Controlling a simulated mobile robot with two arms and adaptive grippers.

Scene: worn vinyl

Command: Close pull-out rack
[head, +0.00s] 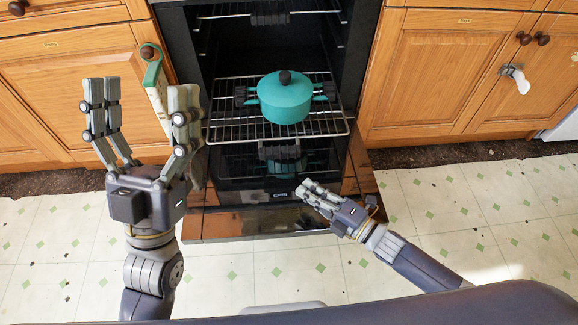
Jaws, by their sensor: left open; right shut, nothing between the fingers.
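The pull-out rack (234,132) is a wire oven shelf that sticks out of the dark oven (356,45) in the middle of the head view. A teal pot (284,104) with a dark lid knob and dark side handles stands on it. My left gripper (143,104) is open and empty, upright to the left of the rack. My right gripper (301,188) is shut and empty, low in front of the rack and over the lowered oven door (222,222). Whether it touches anything cannot be told.
Another wire rack (218,12) sits higher in the oven. Wooden cabinets (440,75) flank it on both sides. A teal-and-white item (152,72) hangs at the left cabinet knob, and a white item (516,78) hangs at the right. The tiled floor (480,215) is clear at right.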

